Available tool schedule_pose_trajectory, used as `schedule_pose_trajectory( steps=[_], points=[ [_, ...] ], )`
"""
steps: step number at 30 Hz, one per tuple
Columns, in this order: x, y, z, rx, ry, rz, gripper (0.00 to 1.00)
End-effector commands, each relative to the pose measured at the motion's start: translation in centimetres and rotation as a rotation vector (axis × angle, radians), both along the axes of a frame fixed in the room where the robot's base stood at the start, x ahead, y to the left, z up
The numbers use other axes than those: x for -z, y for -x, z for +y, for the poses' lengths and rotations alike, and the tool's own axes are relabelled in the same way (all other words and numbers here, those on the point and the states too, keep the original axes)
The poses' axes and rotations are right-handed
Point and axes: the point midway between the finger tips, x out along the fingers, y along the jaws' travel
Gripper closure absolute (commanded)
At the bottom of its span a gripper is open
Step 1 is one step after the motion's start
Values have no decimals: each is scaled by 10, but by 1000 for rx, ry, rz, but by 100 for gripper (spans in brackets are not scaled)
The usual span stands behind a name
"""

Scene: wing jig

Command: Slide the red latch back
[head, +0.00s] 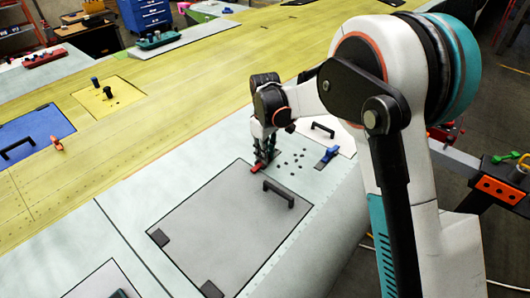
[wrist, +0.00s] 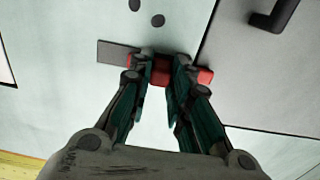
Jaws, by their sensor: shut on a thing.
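The red latch (head: 257,169) sits at the upper corner of the grey panel (head: 220,230) on the wing. In the wrist view the red latch (wrist: 160,72) lies crosswise, on a dark grey strip (wrist: 115,52) that shows to its left. Its right end reaches the edge of the grey panel. My gripper (head: 264,158) is down at the latch; in the wrist view my gripper (wrist: 160,75) has its two fingers on either side of the red middle part, shut on it. The fingers hide parts of the latch.
A black handle (head: 279,194) stands on the grey panel. Several dark holes (head: 291,161) lie right of the gripper, then a blue latch (head: 328,156) by a white panel with a black handle (head: 323,129). A blue panel (head: 35,135) and yellow panel (head: 108,98) lie left.

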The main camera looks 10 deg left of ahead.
Motion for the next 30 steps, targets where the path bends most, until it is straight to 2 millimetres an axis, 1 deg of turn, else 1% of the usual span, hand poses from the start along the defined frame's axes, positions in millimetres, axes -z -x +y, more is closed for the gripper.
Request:
schedule_pose_trajectory(
  steps=[2, 6, 8, 10, 16, 17, 18, 19, 20, 30],
  points=[
    [1, -6, -3, 1, 1, -1, 100],
    [1, -25, -14, 3, 1, -1, 100],
    [1, -31, -18, 2, 1, -1, 100],
    [0, -34, -20, 1, 1, -1, 100],
    [-1, -35, -20, 1, 1, -3, 100],
    [-1, -35, -20, 1, 1, -4, 80],
    [-1, -35, -20, 1, 0, -4, 71],
    [-1, -35, -20, 1, 0, -4, 64],
    [-1, -35, -20, 1, 0, -4, 62],
    [-2, -34, -20, 0, 1, -1, 62]
  ],
)
